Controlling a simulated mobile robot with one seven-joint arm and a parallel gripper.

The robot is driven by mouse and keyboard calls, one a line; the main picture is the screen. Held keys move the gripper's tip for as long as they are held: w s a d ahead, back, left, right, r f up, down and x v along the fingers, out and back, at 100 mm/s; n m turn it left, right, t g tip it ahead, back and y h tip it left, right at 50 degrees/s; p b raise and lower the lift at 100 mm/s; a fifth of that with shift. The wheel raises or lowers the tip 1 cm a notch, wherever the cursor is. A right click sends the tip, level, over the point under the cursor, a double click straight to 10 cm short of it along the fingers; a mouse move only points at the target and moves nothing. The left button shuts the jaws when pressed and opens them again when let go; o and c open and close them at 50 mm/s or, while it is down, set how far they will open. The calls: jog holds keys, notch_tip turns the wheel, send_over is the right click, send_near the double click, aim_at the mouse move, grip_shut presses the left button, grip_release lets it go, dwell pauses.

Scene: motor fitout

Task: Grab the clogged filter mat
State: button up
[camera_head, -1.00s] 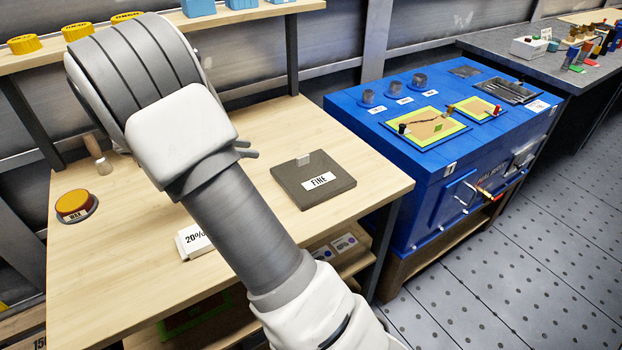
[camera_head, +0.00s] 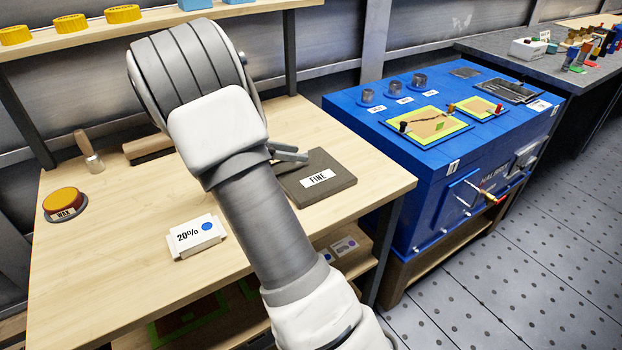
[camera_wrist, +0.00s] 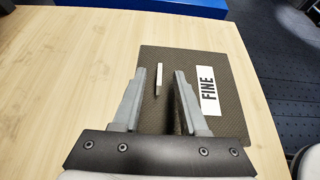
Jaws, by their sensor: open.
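A flat dark grey square mat labelled FINE (camera_head: 325,185) lies on the right part of the wooden bench. I cannot tell from its look whether it is clogged. In the wrist view the mat (camera_wrist: 225,120) lies below my fingers, with a pale upright tab (camera_wrist: 159,78) on it. My gripper (camera_wrist: 160,76) is open, and the tab shows between its two fingers, with nothing held. In the head view my gripper (camera_head: 290,153) is over the mat's far left edge, partly hidden by my arm. Whether the fingers touch the mat cannot be told.
A 20% card block (camera_head: 197,236), a yellow-topped WAX tin (camera_head: 65,202) and a wooden-handled tool (camera_head: 88,150) stand on the bench (camera_head: 110,280). A blue cabinet (camera_head: 430,190) is at the right. A shelf (camera_head: 150,22) with yellow discs runs behind.

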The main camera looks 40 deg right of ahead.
jog(key=shift+d+f, duration=0.3)
jog(key=shift+d, duration=0.25)
grip_shut()
jog(key=shift+r, duration=0.15)
